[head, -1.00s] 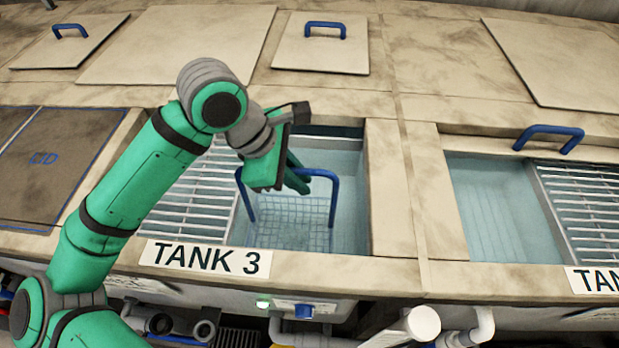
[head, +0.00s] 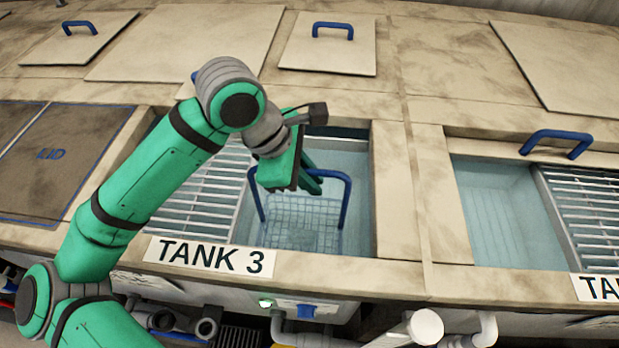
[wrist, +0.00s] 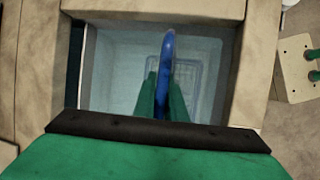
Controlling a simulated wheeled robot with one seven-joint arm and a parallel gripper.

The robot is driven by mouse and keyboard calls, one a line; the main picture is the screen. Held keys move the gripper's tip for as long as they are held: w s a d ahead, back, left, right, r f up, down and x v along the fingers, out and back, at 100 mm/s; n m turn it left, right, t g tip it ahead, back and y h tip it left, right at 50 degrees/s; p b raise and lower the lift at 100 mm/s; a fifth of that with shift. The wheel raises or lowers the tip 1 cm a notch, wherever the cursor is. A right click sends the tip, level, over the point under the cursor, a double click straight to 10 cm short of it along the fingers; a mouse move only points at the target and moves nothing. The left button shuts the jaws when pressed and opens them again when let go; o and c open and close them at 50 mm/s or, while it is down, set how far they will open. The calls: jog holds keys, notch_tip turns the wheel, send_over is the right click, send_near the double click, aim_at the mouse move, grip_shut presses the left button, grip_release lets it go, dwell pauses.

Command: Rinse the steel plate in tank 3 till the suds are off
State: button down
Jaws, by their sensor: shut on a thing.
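Tank 3 (head: 388,190), named by its label, is open on its right side and holds clear, pale blue water. A wire basket (head: 300,225) with a tall blue handle (head: 347,200) is in it, at least partly under water. My gripper (head: 313,184) is shut on the top of the handle. In the wrist view the blue handle (wrist: 167,50) stands between my green fingers (wrist: 163,98), with the basket mesh (wrist: 188,75) below. I cannot make out the steel plate or any suds in the basket.
A slatted rack (head: 205,190) lies left of the basket, partly behind my arm. Another tank (head: 495,210) with water and a slatted rack (head: 590,215) is on the right, past a broad divider. A dark lid (head: 60,160) covers the far left.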

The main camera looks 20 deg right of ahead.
jog(key=shift+d, duration=0.1)
jog(key=shift+w+a, duration=0.25)
jog(key=shift+a, duration=0.35)
jog(key=shift+w+a, duration=0.25)
jog(key=shift+a, duration=0.35)
jog(key=shift+d, duration=0.1)
jog(key=shift+s+d, duration=0.25)
jog(key=shift+d, duration=0.25)
jog(key=shift+s+d, duration=0.2)
jog(key=shift+d, duration=0.3)
notch_tip(320, 180, up, 22)
dwell(0.9)
jog(key=shift+a, duration=0.15)
dwell(0.7)
